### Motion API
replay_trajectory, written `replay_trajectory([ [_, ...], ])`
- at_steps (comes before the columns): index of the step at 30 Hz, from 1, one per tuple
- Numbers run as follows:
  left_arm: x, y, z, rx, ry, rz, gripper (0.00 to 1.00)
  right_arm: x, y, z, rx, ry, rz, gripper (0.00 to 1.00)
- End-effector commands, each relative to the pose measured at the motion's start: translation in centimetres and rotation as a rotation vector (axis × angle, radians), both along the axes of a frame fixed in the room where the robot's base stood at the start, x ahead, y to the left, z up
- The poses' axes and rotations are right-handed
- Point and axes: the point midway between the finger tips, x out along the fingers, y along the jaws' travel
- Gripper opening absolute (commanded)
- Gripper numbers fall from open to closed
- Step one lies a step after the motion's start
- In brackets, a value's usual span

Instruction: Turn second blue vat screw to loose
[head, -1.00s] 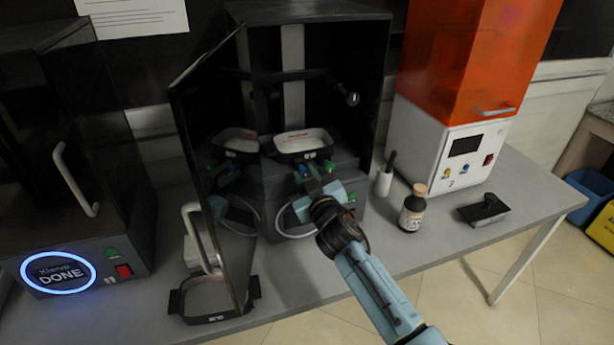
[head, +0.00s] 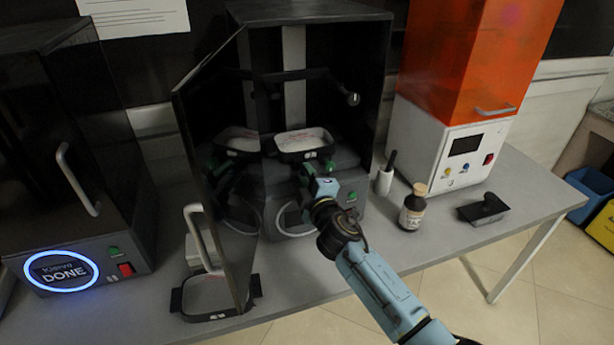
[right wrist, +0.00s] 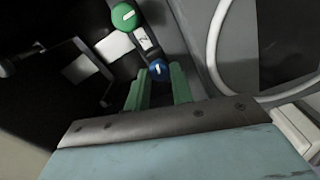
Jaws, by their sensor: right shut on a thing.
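The black-rimmed vat (head: 303,155) sits inside the open dark printer, above its grey base. In the right wrist view, a blue vat screw (right wrist: 159,70) with a white line on its face lies between the green fingertips of my right gripper (right wrist: 158,85). The gripper is shut on this screw. A green knob (right wrist: 124,17) with a white line stands beyond it, on the same labelled strip. In the head view, my right gripper (head: 307,170) is at the vat's front edge and hides the blue screw. My left gripper is not in view.
The printer's dark door (head: 212,170) stands open at the left and reflects the vat. Another black-framed tray (head: 208,297) lies in front of it. A brown bottle (head: 413,207), a black scraper-like tool (head: 484,209) and an orange-covered machine (head: 470,60) stand at the right.

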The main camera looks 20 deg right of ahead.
Motion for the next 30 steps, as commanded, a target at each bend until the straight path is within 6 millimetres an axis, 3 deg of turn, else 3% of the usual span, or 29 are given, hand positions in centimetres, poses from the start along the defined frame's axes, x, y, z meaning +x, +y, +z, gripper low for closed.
replay_trajectory([
  [30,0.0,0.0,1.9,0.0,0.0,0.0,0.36,0.0,0.0,-0.1,-0.965,-0.033,0.001,0.01],
])
